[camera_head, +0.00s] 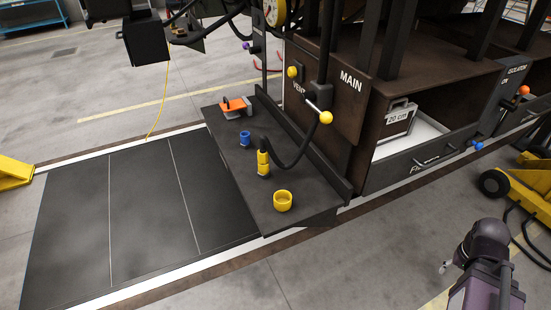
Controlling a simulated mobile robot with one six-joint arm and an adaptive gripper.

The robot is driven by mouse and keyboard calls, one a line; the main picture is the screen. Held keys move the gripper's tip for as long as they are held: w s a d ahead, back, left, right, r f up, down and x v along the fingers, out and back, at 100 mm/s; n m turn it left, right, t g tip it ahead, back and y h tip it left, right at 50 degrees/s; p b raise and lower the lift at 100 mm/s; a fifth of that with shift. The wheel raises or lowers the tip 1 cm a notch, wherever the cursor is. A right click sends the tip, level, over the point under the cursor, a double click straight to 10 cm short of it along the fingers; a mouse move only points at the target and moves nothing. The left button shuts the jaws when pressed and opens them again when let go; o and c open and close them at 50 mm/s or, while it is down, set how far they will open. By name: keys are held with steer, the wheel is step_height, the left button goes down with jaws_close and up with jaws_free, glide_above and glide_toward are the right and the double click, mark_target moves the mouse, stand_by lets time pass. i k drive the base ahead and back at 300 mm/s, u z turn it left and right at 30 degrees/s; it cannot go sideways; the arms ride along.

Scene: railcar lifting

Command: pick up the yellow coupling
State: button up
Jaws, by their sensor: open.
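A yellow coupling (263,164) stands about upright on the dark shelf (240,187), at the end of a black hose (300,150). The hose bends up to the MAIN panel (345,100). A hollow yellow cup-like fitting (283,201) sits apart from it, nearer the shelf's front end. My arm (487,290) shows at the lower right, with my gripper (445,267) at its dark end. The gripper is open, small and partly hidden, and well away from the coupling. Nothing shows in it.
A blue fitting (244,138) and an orange-and-grey item (236,106) lie farther back on the shelf. Yellow-knobbed levers (318,108) stick out above it. An open drawer (425,160) is to the right. A black mat (120,225) and clear floor lie left and in front.

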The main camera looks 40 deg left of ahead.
mark_target(263, 154)
steer(key=z, duration=0.1)
steer(key=k, duration=0.6)
steer(key=u, duration=1.15)
steer(key=i, duration=0.5)
steer(key=z, duration=0.2)
